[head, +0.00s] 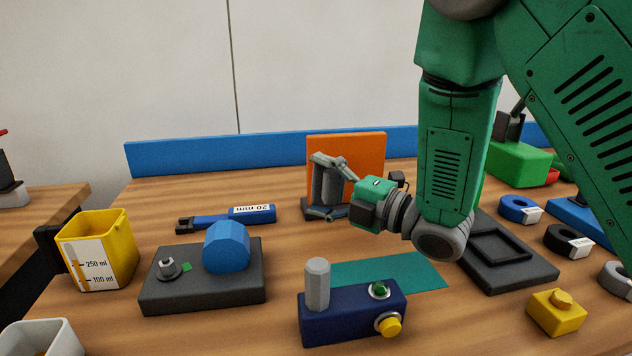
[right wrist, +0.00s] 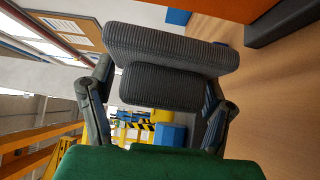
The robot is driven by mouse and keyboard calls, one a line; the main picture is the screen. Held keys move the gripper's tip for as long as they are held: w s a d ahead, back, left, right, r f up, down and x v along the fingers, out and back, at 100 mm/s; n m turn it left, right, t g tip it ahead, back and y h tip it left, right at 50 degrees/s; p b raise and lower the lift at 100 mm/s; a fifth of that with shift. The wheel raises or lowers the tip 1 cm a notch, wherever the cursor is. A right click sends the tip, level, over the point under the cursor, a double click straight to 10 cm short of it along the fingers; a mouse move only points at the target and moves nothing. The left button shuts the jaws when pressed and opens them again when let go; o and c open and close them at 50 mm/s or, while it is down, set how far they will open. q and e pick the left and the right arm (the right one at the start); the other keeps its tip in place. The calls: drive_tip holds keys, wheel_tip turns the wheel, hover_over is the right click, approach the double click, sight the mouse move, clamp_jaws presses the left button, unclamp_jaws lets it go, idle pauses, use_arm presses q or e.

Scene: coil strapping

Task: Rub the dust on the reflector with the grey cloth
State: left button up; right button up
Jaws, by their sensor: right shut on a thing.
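An orange upright panel (head: 365,145), which appears to be the reflector, stands at the back middle of the table. I cannot make out dust on it. My right gripper (head: 326,186) is in front of its left part, fingers toward the left, shut on a grey block-like piece that appears to be the folded grey cloth (head: 322,184). In the right wrist view the ribbed dark grey cloth (right wrist: 165,88) fills the space between the fingers, and an edge of the orange panel (right wrist: 228,8) shows at the top. I cannot tell whether cloth and panel touch. My left gripper is out of view.
A blue-handled tool (head: 228,217), a dark plate with a blue knob (head: 200,286) and a yellow measuring cup (head: 98,250) lie to the left. A navy button box (head: 345,318) and teal mat (head: 400,276) are in front. A dark tray (head: 500,270) sits right.

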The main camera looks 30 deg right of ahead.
drive_tip(key=shift+s, duration=0.15)
drive_tip(key=shift+s+a+b, duration=0.2)
drive_tip(key=shift+s, duration=0.55)
drive_tip(key=shift+s+a+b, duration=0.15)
drive_tip(key=shift+s+a, duration=0.05)
drive_tip(key=shift+s, duration=0.5)
